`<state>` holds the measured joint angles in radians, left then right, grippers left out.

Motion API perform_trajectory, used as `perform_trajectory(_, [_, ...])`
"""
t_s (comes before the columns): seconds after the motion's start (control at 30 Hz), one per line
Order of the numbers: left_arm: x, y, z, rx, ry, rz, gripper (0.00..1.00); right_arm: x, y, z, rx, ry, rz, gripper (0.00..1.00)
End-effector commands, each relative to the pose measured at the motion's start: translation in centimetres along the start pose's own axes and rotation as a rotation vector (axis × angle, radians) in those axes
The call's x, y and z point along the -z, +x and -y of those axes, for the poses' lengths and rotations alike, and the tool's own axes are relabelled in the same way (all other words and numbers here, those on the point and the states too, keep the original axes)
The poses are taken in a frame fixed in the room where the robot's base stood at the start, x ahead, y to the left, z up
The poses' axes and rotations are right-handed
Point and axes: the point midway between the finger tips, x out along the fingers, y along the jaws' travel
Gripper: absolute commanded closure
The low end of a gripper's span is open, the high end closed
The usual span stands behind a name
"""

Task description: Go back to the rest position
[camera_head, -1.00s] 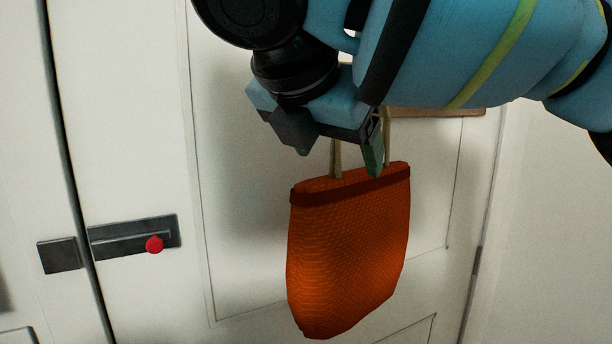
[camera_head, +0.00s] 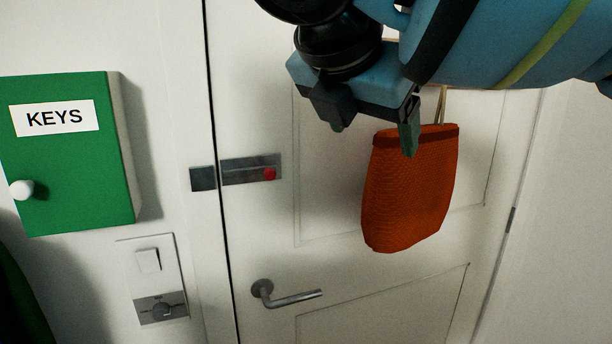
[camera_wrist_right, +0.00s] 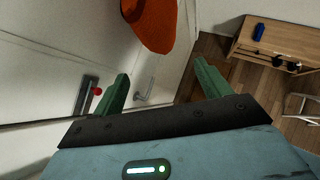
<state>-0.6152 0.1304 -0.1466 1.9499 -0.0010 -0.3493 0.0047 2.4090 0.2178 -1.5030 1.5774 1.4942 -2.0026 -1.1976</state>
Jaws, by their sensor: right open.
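My right gripper (camera_head: 372,132) is in the upper right of the head view, in front of the white door. Its two green-tipped fingers are apart with nothing between them. In the right wrist view the fingers (camera_wrist_right: 157,92) also stand wide apart and empty. An orange bag (camera_head: 410,195) hangs by its strap against the door, just right of and behind the gripper, partly hidden at the top by it. The bag (camera_wrist_right: 155,22) also shows beyond the fingers in the right wrist view. My left gripper is not in view.
The white door (camera_head: 330,215) has a latch with a red knob (camera_head: 269,174) and a lever handle (camera_head: 290,297). A green key box (camera_head: 75,165) and a switch panel (camera_head: 150,262) are on the wall at left. A wooden table (camera_wrist_right: 275,38) stands at right in the wrist view.

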Motion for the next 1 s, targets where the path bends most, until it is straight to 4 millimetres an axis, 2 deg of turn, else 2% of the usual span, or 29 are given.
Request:
perform_trajectory(0.03, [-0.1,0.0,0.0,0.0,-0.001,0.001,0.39,1.0,1.2,-0.4,-0.005,-0.006,-0.022,0.24])
perform_trajectory(0.27, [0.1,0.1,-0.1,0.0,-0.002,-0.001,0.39,5.1,5.0,-1.9,-0.05,0.003,-0.113,0.24])
perform_trajectory(0.53, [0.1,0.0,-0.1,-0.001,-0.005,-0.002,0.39,12.5,10.2,-3.4,-0.127,0.073,-0.299,0.24])
perform_trajectory(0.73, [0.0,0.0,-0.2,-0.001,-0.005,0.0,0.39,18.1,13.3,-3.6,-0.168,0.186,-0.465,0.24])
perform_trajectory(1.0, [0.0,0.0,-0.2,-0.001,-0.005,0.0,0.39,24.6,16.6,-2.7,-0.175,0.408,-0.687,0.24])
